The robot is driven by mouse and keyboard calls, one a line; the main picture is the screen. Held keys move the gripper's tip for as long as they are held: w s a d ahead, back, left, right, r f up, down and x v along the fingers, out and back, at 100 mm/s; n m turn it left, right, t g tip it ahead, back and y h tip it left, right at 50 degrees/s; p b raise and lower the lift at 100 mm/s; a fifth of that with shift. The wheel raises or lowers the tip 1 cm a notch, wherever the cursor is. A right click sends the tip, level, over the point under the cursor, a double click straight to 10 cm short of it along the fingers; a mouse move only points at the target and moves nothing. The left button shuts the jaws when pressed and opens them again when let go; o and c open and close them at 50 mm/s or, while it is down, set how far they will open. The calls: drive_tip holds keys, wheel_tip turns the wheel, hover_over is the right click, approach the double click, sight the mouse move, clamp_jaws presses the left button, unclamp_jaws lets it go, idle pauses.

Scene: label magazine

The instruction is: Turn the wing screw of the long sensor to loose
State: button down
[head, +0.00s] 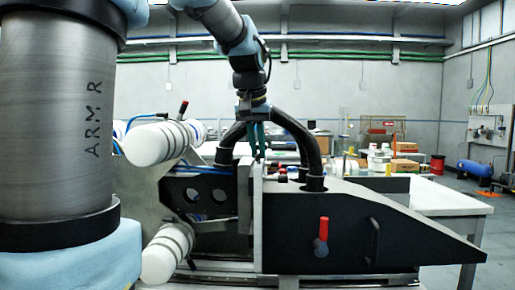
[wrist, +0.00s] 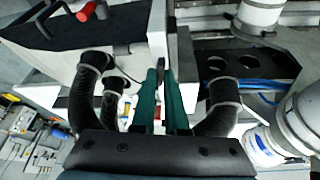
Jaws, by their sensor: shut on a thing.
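My gripper (head: 257,150) points down, with its green fingers close together above the gap between the white upright plates of the label machine. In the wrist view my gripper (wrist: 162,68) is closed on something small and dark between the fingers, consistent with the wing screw. Most of that thing is hidden by the fingers, and its turn position cannot be told. The long sensor cannot be made out clearly in either view. A white upright plate (wrist: 157,28) stands right by the fingertips in the wrist view.
Thick black curved tubes (head: 297,130) flank my gripper closely on both sides. A black sloped housing (head: 350,210) carries a red-handled lever (head: 321,236). A light table (head: 445,197) lies behind at right.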

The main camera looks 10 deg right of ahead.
idle(0.5)
drive_tip(key=c, duration=0.9)
unclamp_jaws()
drive_tip(key=shift+c, duration=0.2)
drive_tip(key=shift+r, duration=0.1)
drive_tip(key=b+v, duration=0.1)
drive_tip(key=v, duration=0.9)
drive_tip(key=shift+s+r, duration=0.15)
drive_tip(key=shift+r, duration=0.15)
